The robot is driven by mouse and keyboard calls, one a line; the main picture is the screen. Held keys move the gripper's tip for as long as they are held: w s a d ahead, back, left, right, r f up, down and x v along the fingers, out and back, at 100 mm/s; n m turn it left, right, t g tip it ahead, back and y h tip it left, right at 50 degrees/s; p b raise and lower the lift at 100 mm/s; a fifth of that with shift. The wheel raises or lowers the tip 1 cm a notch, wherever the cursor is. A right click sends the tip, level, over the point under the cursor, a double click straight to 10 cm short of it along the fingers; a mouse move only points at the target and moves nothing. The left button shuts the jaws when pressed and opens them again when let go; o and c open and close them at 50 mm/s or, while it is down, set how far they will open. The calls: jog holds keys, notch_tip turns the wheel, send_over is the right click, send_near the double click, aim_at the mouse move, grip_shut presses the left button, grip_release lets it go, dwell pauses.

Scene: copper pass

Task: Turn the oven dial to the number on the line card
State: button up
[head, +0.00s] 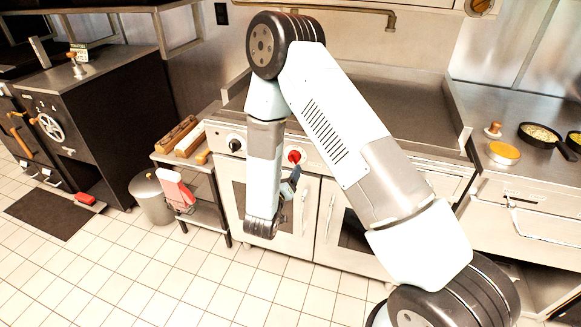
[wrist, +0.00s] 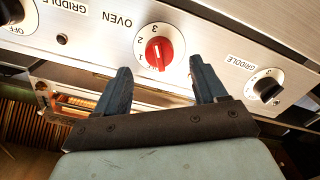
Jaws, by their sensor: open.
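The red oven dial (head: 294,156) is on the front panel of the range in the head view. In the wrist view the red dial (wrist: 158,52) sits on a white disc with small numbers, 1, 2 and 3 among them, beside the word OVEN. A pale mark shows on the dial's lower part; which number it matches I cannot tell. My gripper (wrist: 160,68) is open, its dark fingers on either side below the dial, apart from it. In the head view my gripper (head: 290,184) is just below the dial.
Black griddle knobs flank the dial, the right one (wrist: 266,88) near a finger. Oven doors (head: 290,222) lie below. A side cart (head: 205,165) stands left of the range. Pans (head: 541,136) sit on the right counter. The tiled floor in front is mostly clear.

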jog(key=v, duration=0.7)
jog(key=shift+s, duration=0.3)
jog(key=shift+r, duration=0.1)
jog(key=s+d+r+m+g+h, duration=0.2)
jog(key=d+r+g+h, duration=0.2)
jog(key=d+r+g, duration=0.5)
jog(key=s+d+r+m+g+h, duration=0.2)
jog(key=d+r+g+h, duration=0.2)
jog(key=d+r, duration=0.9)
jog(key=s+d+r+g+y, duration=0.4)
jog(key=s+d+r+y, duration=0.15)
jog(key=s, duration=0.45)
jog(key=s+a+r+n+t+y, duration=0.2)
jog(key=s+r+t+y, duration=0.3)
jog(key=r+y, duration=0.3)
jog(key=shift+s+a+r+t+y, duration=0.3)
jog(key=shift+s+r, duration=0.25)
jog(key=shift+s, duration=0.35)
